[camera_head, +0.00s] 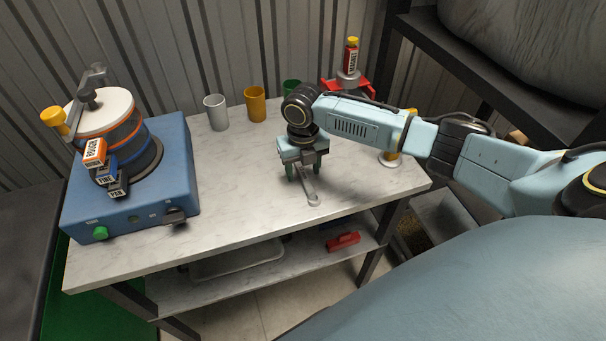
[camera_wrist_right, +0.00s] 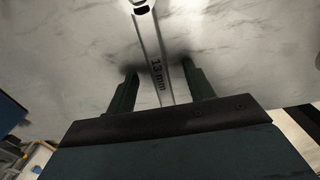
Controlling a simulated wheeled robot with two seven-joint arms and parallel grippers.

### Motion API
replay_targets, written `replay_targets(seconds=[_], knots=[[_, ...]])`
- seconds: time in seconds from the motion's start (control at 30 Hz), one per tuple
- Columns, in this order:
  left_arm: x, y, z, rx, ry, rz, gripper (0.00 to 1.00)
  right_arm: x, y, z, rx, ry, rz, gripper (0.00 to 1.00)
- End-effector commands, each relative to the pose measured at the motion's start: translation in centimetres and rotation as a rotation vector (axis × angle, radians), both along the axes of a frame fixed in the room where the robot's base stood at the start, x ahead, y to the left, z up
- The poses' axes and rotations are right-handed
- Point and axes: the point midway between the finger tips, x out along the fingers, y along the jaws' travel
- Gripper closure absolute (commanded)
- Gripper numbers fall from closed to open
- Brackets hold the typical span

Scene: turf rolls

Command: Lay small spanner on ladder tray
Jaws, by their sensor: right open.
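A small grey spanner (camera_head: 312,198) lies on the white marbled bench top (camera_head: 235,200), its near end pointing to the bench's front edge. In the right wrist view the spanner (camera_wrist_right: 148,40) is marked "13 mm". My right gripper (camera_head: 305,174) is over the spanner, pointing down. Its dark green fingers are apart, one on each side of the spanner's shaft, with a gap visible on both sides. A red piece (camera_head: 359,86) behind the bench may be the ladder tray; I cannot tell for sure. My left gripper is out of view.
A blue sifter machine (camera_head: 175,160) with labelled blocks stands on the bench's left. Grey (camera_head: 216,113), yellow (camera_head: 255,105) and green (camera_head: 291,88) cups line the back. A labelled bottle (camera_head: 351,58) stands by the red piece. A lower shelf holds a red item (camera_head: 343,241). The bench front is clear.

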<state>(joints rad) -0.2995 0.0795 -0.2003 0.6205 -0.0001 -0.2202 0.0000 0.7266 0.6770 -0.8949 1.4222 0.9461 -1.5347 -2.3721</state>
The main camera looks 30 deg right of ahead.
Motion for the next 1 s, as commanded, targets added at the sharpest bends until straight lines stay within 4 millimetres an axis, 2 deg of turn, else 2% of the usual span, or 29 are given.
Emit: replay_targets(seconds=[0.13, 0.17, 0.53, 0.8, 0.87, 1.0], knots=[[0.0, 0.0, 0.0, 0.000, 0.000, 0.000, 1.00, 0.0, 0.0, 0.1, 0.000, -0.001, 0.000, 0.47], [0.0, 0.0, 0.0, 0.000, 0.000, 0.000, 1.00, 0.0, 0.0, 0.1, 0.000, -0.001, 0.000, 0.50], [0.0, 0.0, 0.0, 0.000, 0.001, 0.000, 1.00, 0.0, 0.0, 0.1, 0.000, 0.000, 0.000, 0.98], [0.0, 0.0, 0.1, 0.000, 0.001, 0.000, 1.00, 0.1, 0.0, 0.5, 0.001, -0.002, 0.000, 1.00], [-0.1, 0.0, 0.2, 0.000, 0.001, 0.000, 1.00, 0.1, 0.0, 1.1, 0.000, -0.003, 0.000, 1.00], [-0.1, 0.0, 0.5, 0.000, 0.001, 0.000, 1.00, 0.2, -0.1, 3.6, 0.001, -0.006, -0.001, 1.00]])
